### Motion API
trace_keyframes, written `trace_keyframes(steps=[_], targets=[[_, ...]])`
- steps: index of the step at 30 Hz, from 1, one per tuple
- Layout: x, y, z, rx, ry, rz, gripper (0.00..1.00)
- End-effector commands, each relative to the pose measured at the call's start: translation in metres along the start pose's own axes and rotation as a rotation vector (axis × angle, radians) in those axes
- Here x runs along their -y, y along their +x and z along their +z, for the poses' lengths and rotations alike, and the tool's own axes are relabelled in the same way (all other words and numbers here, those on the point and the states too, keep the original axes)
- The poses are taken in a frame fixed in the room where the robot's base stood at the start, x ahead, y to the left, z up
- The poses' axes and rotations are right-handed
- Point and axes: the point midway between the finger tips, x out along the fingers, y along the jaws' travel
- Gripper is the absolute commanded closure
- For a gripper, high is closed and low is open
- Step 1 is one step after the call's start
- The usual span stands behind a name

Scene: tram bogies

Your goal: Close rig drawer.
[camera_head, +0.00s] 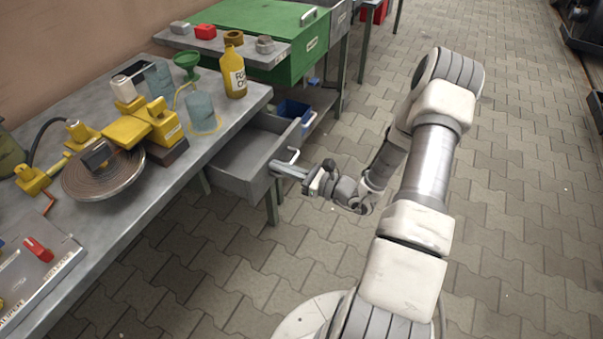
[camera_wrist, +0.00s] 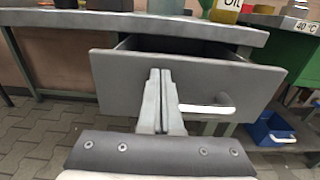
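The grey rig drawer (camera_head: 247,163) stands pulled out from under the steel workbench, with its open top showing a hollow inside. In the wrist view its flat front (camera_wrist: 112,82) fills the middle, below the bench edge. Its pale bar handle (camera_wrist: 207,108) is right of centre there and also shows in the head view (camera_head: 294,156). My gripper (camera_wrist: 160,74) has its two fingers together with nothing between them. It points at the drawer front, left of the handle in the wrist view. In the head view my gripper (camera_head: 276,168) is close to the front; I cannot tell whether it touches.
The workbench (camera_head: 110,235) holds a yellow machine (camera_head: 140,125), a yellow bottle (camera_head: 234,75) and glass jars. A blue bin (camera_head: 292,108) sits on a low shelf beyond the drawer. A green cabinet (camera_head: 262,28) stands behind. The paved floor at right is clear around my arm.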

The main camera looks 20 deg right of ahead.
Motion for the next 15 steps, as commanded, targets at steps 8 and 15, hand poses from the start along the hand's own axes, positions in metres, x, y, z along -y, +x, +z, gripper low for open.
trace_keyframes(steps=[8,15], targets=[[-0.001,0.083,0.0,0.002,-0.001,0.004,1.0],[-0.001,0.128,0.0,0.001,0.0,0.002,1.0]])
